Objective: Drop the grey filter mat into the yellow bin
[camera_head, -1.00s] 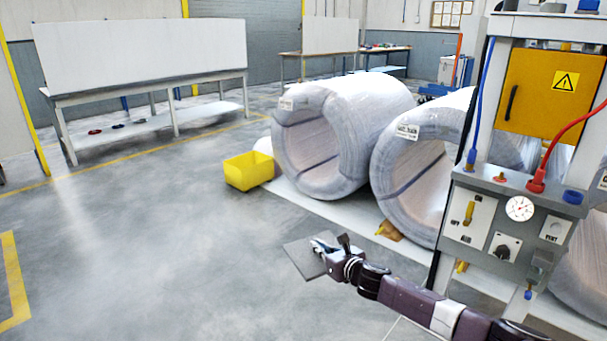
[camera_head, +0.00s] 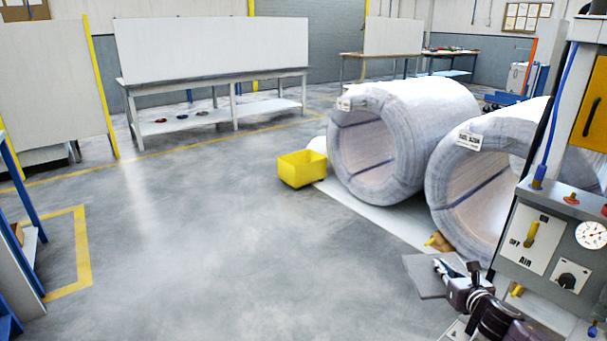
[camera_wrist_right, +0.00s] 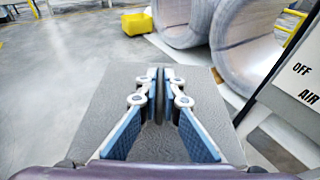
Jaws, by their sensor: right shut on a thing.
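The grey filter mat (camera_head: 424,277) is a flat square sheet held out in front of my right gripper (camera_head: 474,272) at the lower right of the head view. In the wrist view my right gripper (camera_wrist_right: 160,88) is shut on the grey filter mat (camera_wrist_right: 110,112), which spreads out on both sides of the fingers. The yellow bin (camera_head: 302,169) stands on the floor near the wrapped coils, ahead and to the left of the gripper. The bin also shows at the top of the wrist view (camera_wrist_right: 137,23). The mat is well apart from the bin. My left gripper is not in view.
Two large wrapped coils (camera_head: 407,130) (camera_head: 490,180) stand on a white floor strip right of the bin. A control panel (camera_head: 555,245) with a gauge stands close to my right arm. A long bench (camera_head: 215,95) stands at the back. The middle floor is clear.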

